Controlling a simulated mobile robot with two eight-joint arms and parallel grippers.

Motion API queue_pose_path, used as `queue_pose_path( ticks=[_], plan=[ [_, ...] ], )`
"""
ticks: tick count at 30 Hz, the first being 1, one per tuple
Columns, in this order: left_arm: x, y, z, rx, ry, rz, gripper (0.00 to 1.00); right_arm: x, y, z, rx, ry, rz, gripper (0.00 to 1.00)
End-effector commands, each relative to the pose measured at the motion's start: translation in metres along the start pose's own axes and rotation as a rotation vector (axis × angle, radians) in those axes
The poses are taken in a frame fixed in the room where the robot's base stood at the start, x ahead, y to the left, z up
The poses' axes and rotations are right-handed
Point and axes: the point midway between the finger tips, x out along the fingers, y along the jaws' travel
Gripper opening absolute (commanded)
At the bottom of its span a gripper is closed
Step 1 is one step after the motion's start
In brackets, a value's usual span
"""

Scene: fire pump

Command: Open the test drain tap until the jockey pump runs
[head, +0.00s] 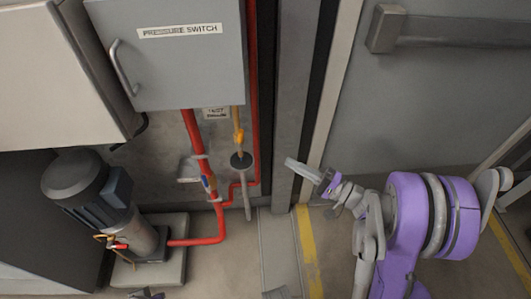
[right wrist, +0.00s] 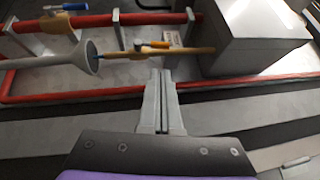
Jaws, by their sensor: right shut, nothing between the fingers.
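The test drain tap (head: 239,137) is a brass valve with an orange lever on a thin brass pipe under the grey pressure switch cabinet (head: 190,60). In the right wrist view the orange lever (right wrist: 155,44) seems to lie along the pipe, but I cannot tell its exact angle.
Red pipes (head: 194,135) run down the wall behind the tap and across to the pump. A blue-handled valve (head: 209,183) sits on the red pipe. A grey post (head: 292,100) and a door (head: 430,90) stand to the right. A white label (head: 216,113) hangs beside the tap.

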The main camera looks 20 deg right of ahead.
Motion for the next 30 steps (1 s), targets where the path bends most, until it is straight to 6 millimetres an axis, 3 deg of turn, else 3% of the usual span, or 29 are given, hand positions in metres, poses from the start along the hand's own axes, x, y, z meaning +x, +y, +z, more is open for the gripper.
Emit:
queue_pose_path(
  ticks=[18,24,30],
  plan=[
    [0.011,0.0,0.003,0.0,-0.002,0.0,0.0,0.116,0.0,0.002,0.002,-0.005,0.003,0.0],
    [0.013,0.0,0.003,0.0,-0.003,0.0,0.0,0.133,0.0,0.002,0.001,-0.002,0.003,0.0],
    [0.013,0.0,0.003,0.0,-0.003,0.0,0.0,0.136,-0.001,0.001,0.0,-0.001,0.003,0.0]
  ],
)
